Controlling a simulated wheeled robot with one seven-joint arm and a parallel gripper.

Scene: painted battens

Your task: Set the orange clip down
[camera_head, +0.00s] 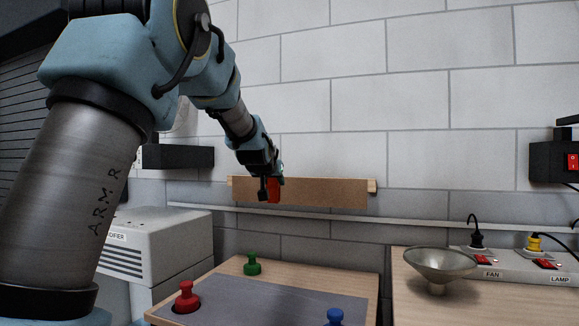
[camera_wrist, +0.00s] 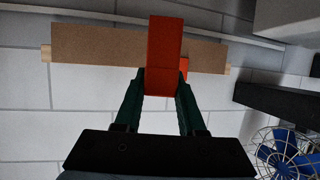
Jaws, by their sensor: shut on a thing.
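The orange clip (camera_head: 274,190) is in my gripper (camera_head: 268,186) in front of the wall, above the table. In the wrist view the clip (camera_wrist: 165,50) is a long orange-red block between the two dark green fingertips (camera_wrist: 161,82). It overlaps the brown board (camera_wrist: 95,45) from this view; I cannot tell whether it touches the board. A small orange piece shows just right of it, and whether it belongs to the clip is unclear. In the head view the brown board (camera_head: 325,193) is on the wall with pale wooden ends showing.
The table (camera_head: 365,282) has a grey mat (camera_head: 265,295) with red (camera_head: 186,297), green (camera_head: 252,265) and blue (camera_head: 334,317) knobs around it. A metal bowl (camera_head: 440,265) and a switch strip (camera_head: 510,265) are on the right. A caged blue fan (camera_wrist: 285,152) shows in the wrist view.

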